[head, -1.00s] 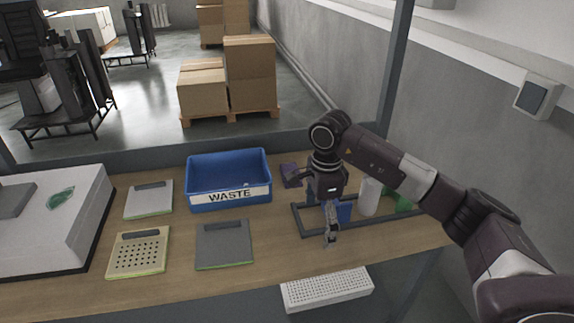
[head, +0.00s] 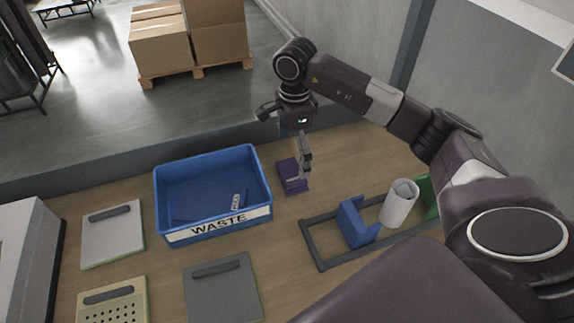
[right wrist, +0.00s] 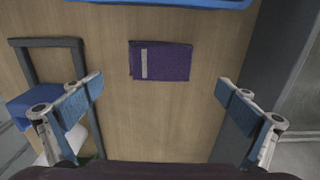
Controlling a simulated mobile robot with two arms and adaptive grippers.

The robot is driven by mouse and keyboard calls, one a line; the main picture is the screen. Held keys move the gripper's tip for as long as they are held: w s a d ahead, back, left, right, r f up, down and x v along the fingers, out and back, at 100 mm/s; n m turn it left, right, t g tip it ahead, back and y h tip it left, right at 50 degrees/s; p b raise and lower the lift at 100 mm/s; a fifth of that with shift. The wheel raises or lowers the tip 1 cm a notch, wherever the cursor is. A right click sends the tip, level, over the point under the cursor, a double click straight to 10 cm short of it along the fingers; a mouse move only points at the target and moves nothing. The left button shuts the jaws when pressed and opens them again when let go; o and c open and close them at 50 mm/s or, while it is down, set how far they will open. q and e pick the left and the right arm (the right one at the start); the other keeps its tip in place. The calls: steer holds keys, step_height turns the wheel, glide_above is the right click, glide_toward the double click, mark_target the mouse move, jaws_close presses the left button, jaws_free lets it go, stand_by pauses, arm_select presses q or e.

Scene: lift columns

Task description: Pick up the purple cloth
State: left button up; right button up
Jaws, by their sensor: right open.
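The folded purple cloth (head: 288,171) lies on the wooden table, just right of the blue bin. In the right wrist view the purple cloth (right wrist: 174,61) is a flat rectangle with a pale strip near its left edge. My right gripper (head: 304,160) is above the table by the cloth and partly overlaps it in the head view. In the right wrist view my right gripper (right wrist: 166,92) has its fingers wide apart with nothing between them; the cloth lies beyond the fingertips. My left gripper is not in view.
The blue WASTE bin (head: 212,192) stands left of the cloth, with a small labelled item inside. A dark frame (head: 322,262) holds a blue holder (head: 354,222) and white roll (head: 399,203) to the right. Flat panels lie at left.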

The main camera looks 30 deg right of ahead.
mark_target(292, 172)
steer(key=shift+s+f, duration=0.15)
steer(key=shift+f, duration=0.4)
steer(key=shift+a+f+p, duration=0.1)
steer(key=shift+f+p, duration=0.2)
steer(key=shift+p, duration=0.05)
step_height(292, 172, down, 5)
steer(key=shift+a+r+p, duration=0.15)
steer(key=shift+p, duration=0.85)
steer(key=shift+f, duration=0.2)
steer(key=c, duration=0.7)
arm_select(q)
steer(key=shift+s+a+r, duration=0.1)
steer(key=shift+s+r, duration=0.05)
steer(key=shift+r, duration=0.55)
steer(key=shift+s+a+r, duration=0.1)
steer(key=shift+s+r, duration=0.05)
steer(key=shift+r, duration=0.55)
arm_select(e)
steer(key=c, duration=0.5)
